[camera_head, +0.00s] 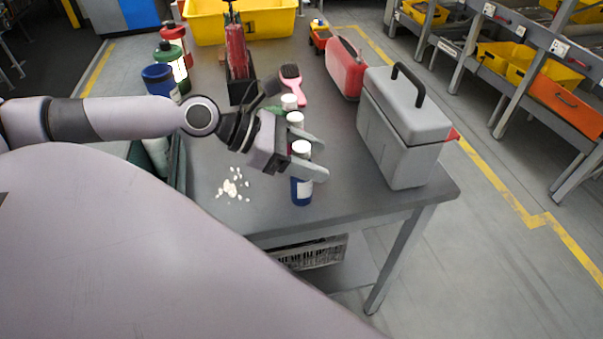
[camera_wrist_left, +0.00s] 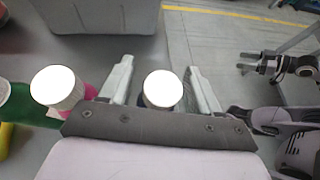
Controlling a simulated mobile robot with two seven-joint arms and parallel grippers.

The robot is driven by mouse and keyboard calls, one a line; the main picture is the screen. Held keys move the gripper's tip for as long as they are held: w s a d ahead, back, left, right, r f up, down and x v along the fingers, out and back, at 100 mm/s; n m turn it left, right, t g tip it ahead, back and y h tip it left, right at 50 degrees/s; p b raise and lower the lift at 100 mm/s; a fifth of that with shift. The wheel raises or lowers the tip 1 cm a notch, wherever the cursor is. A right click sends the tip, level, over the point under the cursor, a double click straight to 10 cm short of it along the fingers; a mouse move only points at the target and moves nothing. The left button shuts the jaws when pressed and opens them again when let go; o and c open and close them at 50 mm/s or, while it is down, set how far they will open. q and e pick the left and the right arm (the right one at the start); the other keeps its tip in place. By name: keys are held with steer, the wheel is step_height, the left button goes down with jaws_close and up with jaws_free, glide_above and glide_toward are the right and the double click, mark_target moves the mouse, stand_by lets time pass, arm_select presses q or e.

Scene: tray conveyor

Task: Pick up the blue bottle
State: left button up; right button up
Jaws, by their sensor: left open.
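The blue bottle (camera_head: 302,192) stands upright near the table's front edge, with a white cap and a pale label. My left gripper (camera_head: 316,157) is open, with its fingers on either side of the bottle's upper part; part of the bottle is hidden behind a finger. In the left wrist view the bottle's white cap (camera_wrist_left: 158,90) sits between the two separated fingers (camera_wrist_left: 160,66). I cannot tell whether they touch it. My right gripper (camera_wrist_left: 252,63) appears small at the right of the wrist view; its jaw opening is unclear.
Two more white-capped bottles stand just behind, with caps (camera_head: 295,118) and (camera_head: 289,101). A grey toolbox (camera_head: 402,130) stands to the right. A pink brush (camera_head: 291,82) lies behind. White pieces (camera_head: 233,186) are scattered to the left. The front right tabletop is clear.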

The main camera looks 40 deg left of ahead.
arm_select(q)
steer(key=c, duration=1.1)
